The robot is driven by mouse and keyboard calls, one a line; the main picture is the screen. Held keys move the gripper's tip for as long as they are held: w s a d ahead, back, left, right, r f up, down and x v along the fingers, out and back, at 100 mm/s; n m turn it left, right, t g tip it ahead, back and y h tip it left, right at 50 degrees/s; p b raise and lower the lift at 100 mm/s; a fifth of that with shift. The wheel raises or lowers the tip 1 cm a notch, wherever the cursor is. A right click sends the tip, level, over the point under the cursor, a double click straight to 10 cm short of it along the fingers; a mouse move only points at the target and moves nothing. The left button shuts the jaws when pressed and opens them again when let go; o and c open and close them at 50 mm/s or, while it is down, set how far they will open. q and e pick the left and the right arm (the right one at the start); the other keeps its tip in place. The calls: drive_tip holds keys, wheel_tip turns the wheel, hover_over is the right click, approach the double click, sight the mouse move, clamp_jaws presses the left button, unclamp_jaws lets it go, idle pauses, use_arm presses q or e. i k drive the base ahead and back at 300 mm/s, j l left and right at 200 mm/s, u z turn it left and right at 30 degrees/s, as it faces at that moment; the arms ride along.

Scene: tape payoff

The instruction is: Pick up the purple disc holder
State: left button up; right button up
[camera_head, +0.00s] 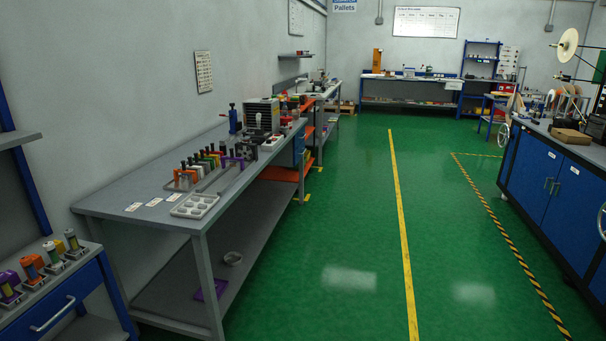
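Several purple things show, and I cannot tell for certain which is the disc holder. A purple holder-like piece (236,158) stands at the right end of a row of coloured pieces on the long grey workbench. A flat purple piece (211,290) lies on the bench's lower shelf. A small purple piece (9,281) sits on the blue cabinet at the lower left. All are small and their details are unclear. Neither of my grippers is in view.
The grey workbench (135,200) runs along the left wall. A pale tray with round wells (195,205) is near its front edge, and a small bowl (233,258) is on the lower shelf. Green floor (330,230) is clear; blue cabinets (545,180) stand right.

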sight(231, 159)
drive_tip(key=i+u, duration=0.1)
drive_tip(key=i, duration=0.5)
drive_tip(key=i+l+u, duration=0.1)
drive_tip(key=i, duration=0.45)
drive_tip(key=i+l+u, duration=0.1)
drive_tip(key=i, duration=0.45)
